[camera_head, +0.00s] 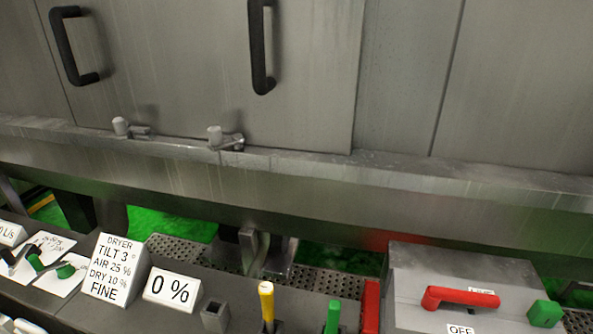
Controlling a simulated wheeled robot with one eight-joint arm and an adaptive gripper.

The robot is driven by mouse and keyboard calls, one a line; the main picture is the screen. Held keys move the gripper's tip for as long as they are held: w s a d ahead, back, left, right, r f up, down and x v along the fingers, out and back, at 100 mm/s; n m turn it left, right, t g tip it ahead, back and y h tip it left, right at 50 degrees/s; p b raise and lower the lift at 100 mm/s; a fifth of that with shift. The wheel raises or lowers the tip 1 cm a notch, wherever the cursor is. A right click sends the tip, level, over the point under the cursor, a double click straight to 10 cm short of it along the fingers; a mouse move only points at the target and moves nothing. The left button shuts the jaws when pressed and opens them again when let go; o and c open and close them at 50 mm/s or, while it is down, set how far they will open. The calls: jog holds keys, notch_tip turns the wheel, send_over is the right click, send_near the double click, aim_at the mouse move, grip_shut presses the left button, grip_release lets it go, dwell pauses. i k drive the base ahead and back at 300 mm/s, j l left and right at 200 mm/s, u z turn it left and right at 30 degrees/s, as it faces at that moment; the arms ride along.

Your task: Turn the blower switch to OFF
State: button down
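A red handle (460,297) lies roughly level across the top of a grey box (416,273) at the lower right. An OFF label (461,330) sits below it at the picture's bottom edge. Another small label (481,287) is partly hidden behind the handle and cannot be read. I see no label naming the blower, so I cannot tell if this is its switch. Small dark and green knobs (66,271) stand on white plates at the lower left; their writing is too small to read. My gripper is not in view.
A dryer sign (115,268) and a 0 % sign (172,289) stand on the dark console. Yellow (266,301) and green (333,316) levers rise at the bottom middle. A green block (544,313) is right of the box. A steel cabinet with black handles (76,46) fills the back.

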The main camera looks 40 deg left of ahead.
aim_at(64, 269)
jog(key=u, duration=3.15)
jog(key=i+j, duration=0.2)
jog(key=i, duration=0.25)
jog(key=i+j+u, duration=0.1)
jog(key=i+j, duration=0.15)
jog(key=i, duration=0.25)
jog(key=i+j, duration=0.15)
jog(key=i, duration=0.3)
jog(key=i+j, duration=0.2)
jog(key=i, duration=0.3)
jog(key=i+j+u, duration=0.1)
jog(key=i, duration=0.35)
jog(key=j, duration=0.1)
